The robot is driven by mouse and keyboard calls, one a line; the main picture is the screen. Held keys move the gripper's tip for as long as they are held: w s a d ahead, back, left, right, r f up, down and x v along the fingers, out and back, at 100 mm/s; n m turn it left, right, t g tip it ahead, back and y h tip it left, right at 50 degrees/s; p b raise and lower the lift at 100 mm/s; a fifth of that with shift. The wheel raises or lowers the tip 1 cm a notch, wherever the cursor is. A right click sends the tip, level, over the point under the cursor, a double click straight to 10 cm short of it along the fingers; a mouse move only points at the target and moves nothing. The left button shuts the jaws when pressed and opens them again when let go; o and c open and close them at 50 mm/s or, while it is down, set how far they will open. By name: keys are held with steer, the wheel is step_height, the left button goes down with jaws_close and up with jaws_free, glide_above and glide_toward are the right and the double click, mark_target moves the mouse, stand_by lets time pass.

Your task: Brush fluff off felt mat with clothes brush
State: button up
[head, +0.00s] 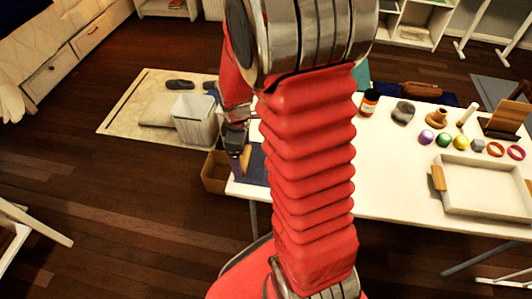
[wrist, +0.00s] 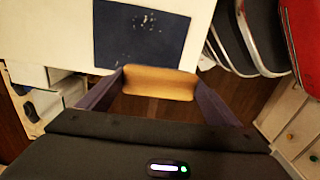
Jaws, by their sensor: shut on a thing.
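The felt mat is dark blue and lies flat on the white table; in the wrist view the mat (wrist: 112,50) is at the top centre with pale fluff (wrist: 146,20) scattered on it. In the head view the mat (head: 257,172) is mostly hidden behind my arm. My gripper (wrist: 161,80) is shut on the clothes brush (wrist: 160,88), which has a tan wooden body. The brush is at the mat's near edge; whether it touches the mat cannot be told. In the head view my gripper (head: 240,155) and the brush (head: 246,158) are at the table's left edge. The bristles are hidden.
The white table (head: 390,185) carries a tray (head: 485,188), a jar (head: 369,103), several coloured balls and rings on the right. A cardboard box (head: 214,172) stands on the floor beside the table's left end, and a white bin (head: 195,122) stands behind it.

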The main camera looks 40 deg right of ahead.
steer(key=shift+r, duration=1.65)
